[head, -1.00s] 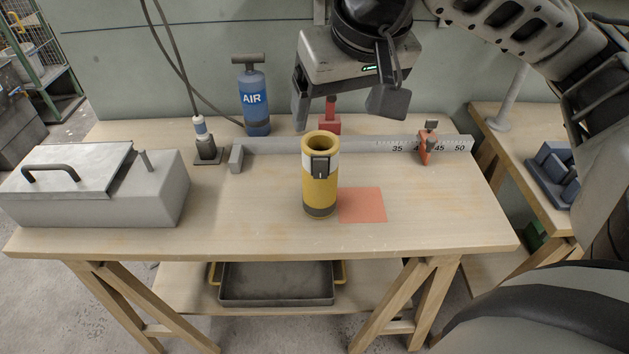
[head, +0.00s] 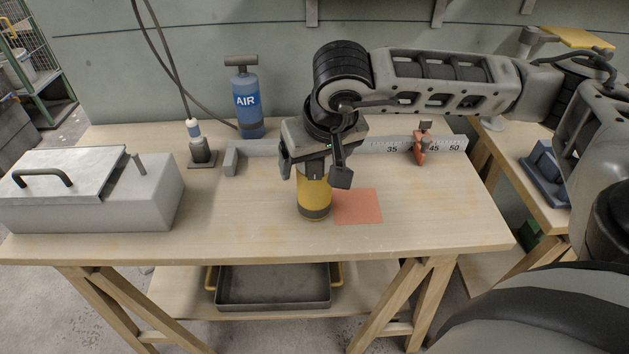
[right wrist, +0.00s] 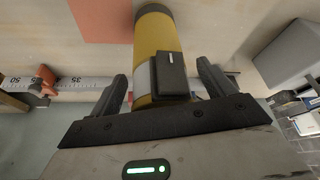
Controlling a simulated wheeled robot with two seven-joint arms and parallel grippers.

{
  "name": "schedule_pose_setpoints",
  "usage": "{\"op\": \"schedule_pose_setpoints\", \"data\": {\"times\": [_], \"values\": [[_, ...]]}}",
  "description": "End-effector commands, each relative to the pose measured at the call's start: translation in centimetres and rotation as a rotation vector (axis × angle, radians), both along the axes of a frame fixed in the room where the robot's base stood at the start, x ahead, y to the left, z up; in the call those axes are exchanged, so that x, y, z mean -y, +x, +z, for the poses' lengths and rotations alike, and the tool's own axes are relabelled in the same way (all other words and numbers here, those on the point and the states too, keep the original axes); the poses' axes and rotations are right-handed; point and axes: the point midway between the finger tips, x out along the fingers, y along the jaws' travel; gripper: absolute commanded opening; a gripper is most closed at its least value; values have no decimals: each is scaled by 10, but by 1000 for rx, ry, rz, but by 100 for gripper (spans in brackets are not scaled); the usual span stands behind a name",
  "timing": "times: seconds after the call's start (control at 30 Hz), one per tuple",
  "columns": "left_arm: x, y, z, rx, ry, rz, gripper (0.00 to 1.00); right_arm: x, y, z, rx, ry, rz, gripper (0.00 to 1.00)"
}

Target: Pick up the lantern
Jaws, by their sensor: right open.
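The lantern (head: 314,197) is a yellow cylinder with a dark base band. It stands upright on the wooden bench, just left of an orange square. My right gripper (head: 313,176) is over its upper part from above, with its open fingers on either side. The gripper hides the lantern's top in the head view. In the right wrist view the lantern (right wrist: 154,50) lies between the two fingers (right wrist: 163,92), with its black clip and pale band showing. A gap shows at each finger. My left gripper is not in view.
A grey metal box (head: 85,200) with a handled lid stands on the left. A blue AIR cylinder (head: 248,105) and a grey ruler rail (head: 375,148) with a red stop (head: 420,150) are behind. The orange square (head: 358,206) and the bench front are clear.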

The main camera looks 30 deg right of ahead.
Motion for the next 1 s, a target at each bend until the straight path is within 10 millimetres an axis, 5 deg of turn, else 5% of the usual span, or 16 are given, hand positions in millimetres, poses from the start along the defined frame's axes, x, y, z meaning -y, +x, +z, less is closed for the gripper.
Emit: {"op": "schedule_pose_setpoints", "data": {"times": [0.3, 0.57, 1.0], "values": [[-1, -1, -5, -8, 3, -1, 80, 0, 3, -7, 0, 0, 1, 82], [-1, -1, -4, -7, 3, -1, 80, 0, 3, -7, 0, 1, 1, 9], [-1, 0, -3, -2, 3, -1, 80, 0, 4, 5, 6, 2, 1, 8]]}}
